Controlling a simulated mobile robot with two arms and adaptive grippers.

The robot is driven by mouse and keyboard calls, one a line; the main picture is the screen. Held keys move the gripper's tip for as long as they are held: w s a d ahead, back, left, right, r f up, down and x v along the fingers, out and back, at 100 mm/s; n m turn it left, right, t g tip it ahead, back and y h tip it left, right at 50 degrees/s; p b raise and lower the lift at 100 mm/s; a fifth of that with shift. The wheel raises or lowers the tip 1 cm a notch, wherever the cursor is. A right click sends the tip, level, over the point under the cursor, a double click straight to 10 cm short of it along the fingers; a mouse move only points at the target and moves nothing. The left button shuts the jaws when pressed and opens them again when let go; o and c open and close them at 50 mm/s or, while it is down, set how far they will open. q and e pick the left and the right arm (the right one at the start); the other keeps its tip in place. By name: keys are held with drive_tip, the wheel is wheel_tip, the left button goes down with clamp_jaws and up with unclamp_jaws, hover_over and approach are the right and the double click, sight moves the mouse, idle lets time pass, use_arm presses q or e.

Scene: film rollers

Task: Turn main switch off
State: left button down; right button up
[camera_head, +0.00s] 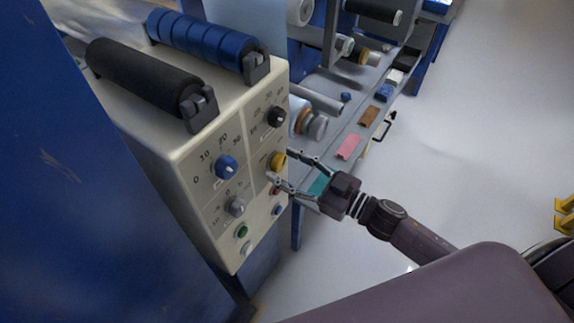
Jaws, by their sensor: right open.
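A cream control panel (205,196) with several knobs and buttons stands in the middle left. A yellow knob (277,160) sits on its right part; I take it for the main switch, but its label is too small to read. My right gripper (279,165) is open, with its fingertips close to the panel on either side of the yellow knob. I cannot tell whether they touch it. A red button (275,190) just below is partly hidden by the lower finger. My left gripper is not in view.
The panel also has a blue knob (226,167), a black knob (276,117), a grey knob (236,206) and a green button (242,230). A black roller (143,75) and a blue roller (200,40) lie above.

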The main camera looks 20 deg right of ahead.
drive_tip(key=c, duration=1.2)
drive_tip(key=shift+o, duration=0.2)
drive_tip(key=shift+n, duration=0.4)
drive_tip(key=n, duration=0.2)
drive_tip(key=shift+n, duration=0.3)
drive_tip(key=n, duration=0.3)
drive_tip(key=shift+n, duration=0.4)
drive_tip(key=n, duration=0.3)
drive_tip(key=shift+n+b, duration=0.5)
drive_tip(key=shift+n, duration=1.4)
